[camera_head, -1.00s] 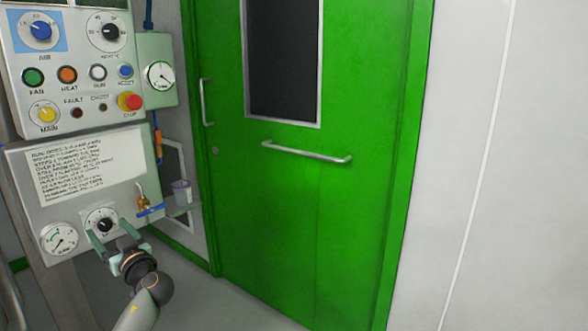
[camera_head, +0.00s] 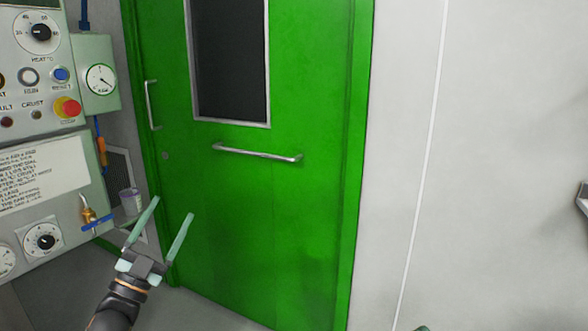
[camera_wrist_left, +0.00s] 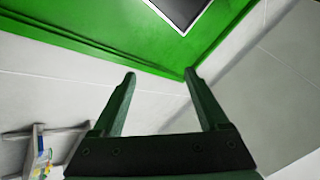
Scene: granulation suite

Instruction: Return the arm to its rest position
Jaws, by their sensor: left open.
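My left gripper (camera_head: 168,220) is open and empty. In the head view it is raised in front of the lower left of the green door, to the right of the control panel. Its two pale green fingers point up and spread apart, with nothing between them. In the left wrist view the open fingers (camera_wrist_left: 160,85) show dark green against the pale wall and floor. My right gripper cannot be made out. A small green piece at the bottom edge of the head view is too cut off to identify.
The control panel (camera_head: 40,227) with its dials stands at the left, with a brass valve with a blue handle (camera_head: 97,224) and a cup (camera_head: 131,202) beside it. The green door (camera_head: 245,225) has a horizontal bar (camera_head: 257,153). The white wall (camera_head: 480,200) at the right is largely bare.

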